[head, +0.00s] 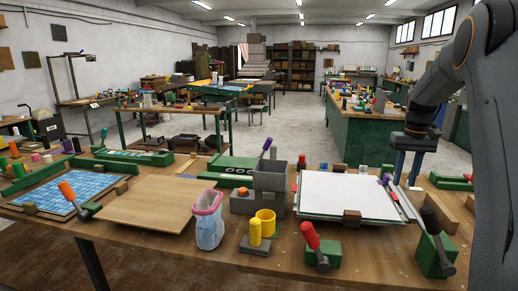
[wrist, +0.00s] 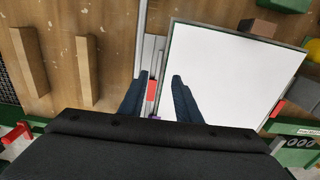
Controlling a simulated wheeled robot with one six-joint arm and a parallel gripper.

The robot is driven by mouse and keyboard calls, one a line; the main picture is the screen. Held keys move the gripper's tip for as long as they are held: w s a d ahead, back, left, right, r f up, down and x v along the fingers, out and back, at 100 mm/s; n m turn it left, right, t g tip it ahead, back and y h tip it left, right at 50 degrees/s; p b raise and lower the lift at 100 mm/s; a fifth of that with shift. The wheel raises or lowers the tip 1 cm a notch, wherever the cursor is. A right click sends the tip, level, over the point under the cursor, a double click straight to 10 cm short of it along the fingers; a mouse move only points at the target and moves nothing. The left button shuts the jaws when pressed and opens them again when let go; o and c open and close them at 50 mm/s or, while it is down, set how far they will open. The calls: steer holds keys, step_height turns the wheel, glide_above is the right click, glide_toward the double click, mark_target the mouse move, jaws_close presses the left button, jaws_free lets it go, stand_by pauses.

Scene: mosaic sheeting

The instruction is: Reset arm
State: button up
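My gripper (head: 407,176) hangs from my arm at the right of the head view, pointing down above the right edge of the white sheet board (head: 345,194). Its two dark blue fingers also show in the wrist view (wrist: 158,88), spread apart with nothing held between them. Below the gap in the wrist view lie grey metal strips with a small red part (wrist: 152,90), beside the white board (wrist: 225,70). The fingers appear to be above these things; exact height is hard to tell.
The bench (head: 150,235) also bears a blue tile sheet (head: 75,192), a wooden board (head: 155,203), a bag-lined bin (head: 208,220), a yellow cup (head: 266,222) and a red-handled lever (head: 312,238). Wooden bars (wrist: 88,70) lie left of the fingers in the wrist view.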

steer(key=shift+n, duration=0.3)
steer(key=s+a, duration=0.1)
steer(key=a, duration=0.2)
steer(key=s+a+f, duration=0.1)
steer(key=s+a, duration=0.1)
steer(key=a, duration=0.1)
steer(key=s+a, duration=0.1)
steer(key=a, duration=0.2)
steer(key=shift+s+a+f, duration=0.3)
steer(key=shift+a+f, duration=0.05)
steer(key=shift+a, duration=0.05)
steer(key=s+a+f, duration=0.3)
steer(key=s+a, duration=0.6)
steer(key=s, duration=0.4)
steer(key=s+a+f+n+t, duration=0.1)
steer(key=s+a+f, duration=0.3)
steer(key=s+a, duration=0.5)
steer(key=s, duration=0.4)
steer(key=shift+a+f, duration=0.2)
steer(key=shift+f, duration=0.05)
